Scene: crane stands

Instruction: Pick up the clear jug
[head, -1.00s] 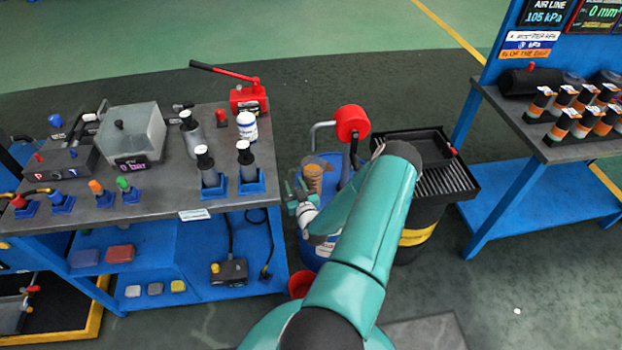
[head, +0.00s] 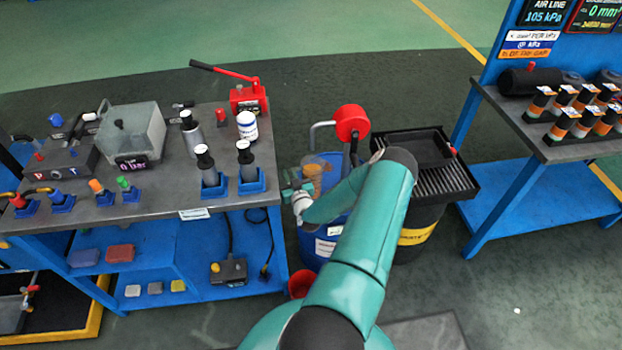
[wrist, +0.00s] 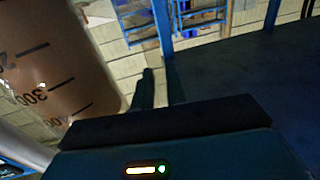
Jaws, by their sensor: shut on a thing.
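The clear jug (head: 312,168) holds brown contents and shows over the top of the blue drum, partly hidden by my gripper. My gripper (head: 297,187) is at its near left side and is shut on it. In the wrist view the jug (wrist: 62,62) fills the upper left, tilted in the picture, with dark graduation marks. A dark part of my gripper crosses the wrist view below it. I cannot tell whether the jug's base touches the drum.
The blue drum (head: 308,245) carries a red-ended crank pump (head: 351,122). A dark bin with a ribbed tray (head: 445,180) stands to its right. A workbench (head: 165,205) with cylinders is close on the left. Open floor lies at the front right.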

